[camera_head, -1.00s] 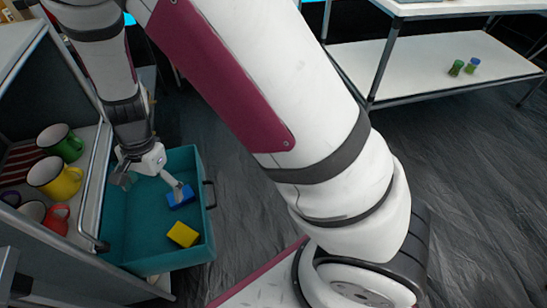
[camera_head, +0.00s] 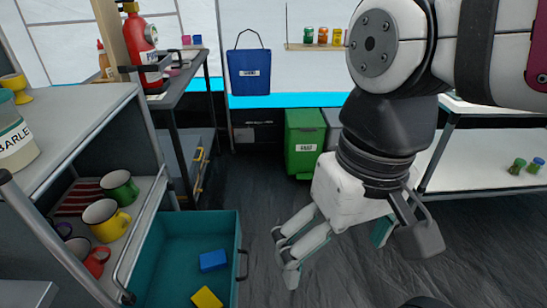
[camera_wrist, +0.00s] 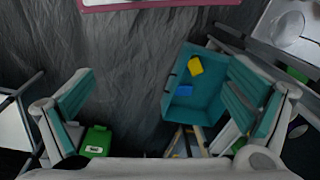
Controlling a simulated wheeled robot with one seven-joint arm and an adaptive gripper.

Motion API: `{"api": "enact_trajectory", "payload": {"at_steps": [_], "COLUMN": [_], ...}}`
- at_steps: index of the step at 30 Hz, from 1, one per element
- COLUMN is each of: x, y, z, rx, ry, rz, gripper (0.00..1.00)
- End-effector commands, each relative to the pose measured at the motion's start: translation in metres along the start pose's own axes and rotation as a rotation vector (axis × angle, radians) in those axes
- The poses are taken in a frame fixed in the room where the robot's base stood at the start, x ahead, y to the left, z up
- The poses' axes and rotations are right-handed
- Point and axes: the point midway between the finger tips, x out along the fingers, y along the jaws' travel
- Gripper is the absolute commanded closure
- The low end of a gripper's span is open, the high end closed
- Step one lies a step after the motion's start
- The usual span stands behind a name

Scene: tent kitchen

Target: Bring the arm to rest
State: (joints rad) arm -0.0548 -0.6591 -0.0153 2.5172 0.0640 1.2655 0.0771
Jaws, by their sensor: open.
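My gripper (camera_head: 335,248) is open and empty in the head view, held above the dark floor to the right of the open teal drawer (camera_head: 165,262). In the wrist view its two fingers stand wide apart, with nothing between my gripper's pads (camera_wrist: 162,85). The drawer holds a blue block (camera_head: 213,260) and a yellow block (camera_head: 207,298). Both blocks also show in the wrist view, the yellow one (camera_wrist: 195,66) and the blue one (camera_wrist: 184,91), apart from my gripper. My arm is folded at the right of the head view.
A shelf with a green mug (camera_head: 120,187), a yellow mug (camera_head: 105,220) and a red mug (camera_head: 97,262) stands left of the drawer. A green bin (camera_head: 303,145) stands at the back. A white rack (camera_head: 470,150) is at the right. Floor between drawer and rack is clear.

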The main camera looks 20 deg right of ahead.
Motion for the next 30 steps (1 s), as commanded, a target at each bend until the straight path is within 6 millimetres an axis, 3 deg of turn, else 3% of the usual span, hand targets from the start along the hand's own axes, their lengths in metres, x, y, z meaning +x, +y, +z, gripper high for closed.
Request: {"api": "enact_trajectory", "payload": {"at_steps": [3, 7, 30], "x": [-0.002, -0.002, -0.002], "y": [0.013, 0.019, 0.019], "z": [0.022, 0.033, 0.035], "rx": [-0.031, -0.050, -0.053], "ry": [0.014, 0.014, 0.014], "rz": [0.040, 0.062, 0.065], "gripper": [0.02, 0.02, 0.02]}}
